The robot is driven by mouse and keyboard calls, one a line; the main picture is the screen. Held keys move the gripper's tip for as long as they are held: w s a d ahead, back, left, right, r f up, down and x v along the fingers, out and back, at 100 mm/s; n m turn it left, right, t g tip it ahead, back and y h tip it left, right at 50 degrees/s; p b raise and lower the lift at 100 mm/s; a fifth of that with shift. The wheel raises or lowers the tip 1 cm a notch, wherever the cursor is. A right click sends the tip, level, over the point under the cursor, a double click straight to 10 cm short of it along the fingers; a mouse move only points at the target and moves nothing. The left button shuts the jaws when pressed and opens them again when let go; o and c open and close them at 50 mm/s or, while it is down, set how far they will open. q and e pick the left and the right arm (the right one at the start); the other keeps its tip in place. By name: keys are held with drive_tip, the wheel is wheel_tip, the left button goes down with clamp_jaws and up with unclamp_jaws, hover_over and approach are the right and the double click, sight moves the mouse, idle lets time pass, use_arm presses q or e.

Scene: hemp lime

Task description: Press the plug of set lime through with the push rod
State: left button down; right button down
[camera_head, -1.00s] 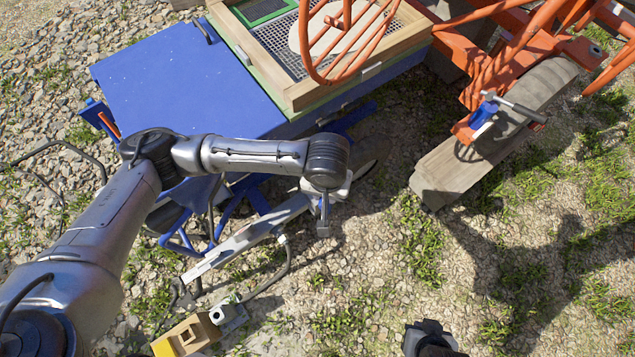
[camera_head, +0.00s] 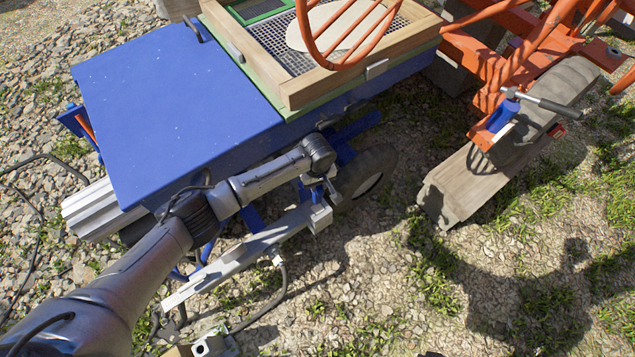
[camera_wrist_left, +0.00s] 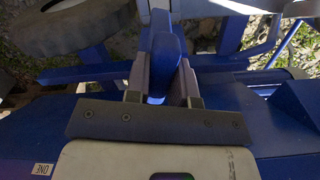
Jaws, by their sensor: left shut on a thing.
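My left gripper (camera_head: 328,188) is low beside the blue bench, at the near side of its front wheel. In the left wrist view its fingers (camera_wrist_left: 164,85) are closed on a blue, handle-like piece (camera_wrist_left: 166,55) that stands up between them. I cannot tell whether this piece is the push rod's handle. The lime plug cannot be made out in either view. A small blue fitting (camera_head: 503,116) with a grey rod (camera_head: 545,103) sits on the orange frame at the right; I cannot tell what it is. My right gripper does not show.
The blue bench top (camera_head: 170,110) fills the upper left. Gravel at lower right is clear.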

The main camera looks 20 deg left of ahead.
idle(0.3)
use_arm(q)
drive_tip(key=shift+r+p, duration=0.2)
drive_tip(key=shift+p, duration=0.55)
drive_tip(key=shift+f+b, duration=0.95)
drive_tip(key=shift+f, duration=1.95)
drive_tip(key=shift+r+p, duration=0.1)
drive_tip(key=shift+p, duration=0.5)
drive_tip(key=shift+d, duration=0.1)
drive_tip(key=shift+f, duration=0.2)
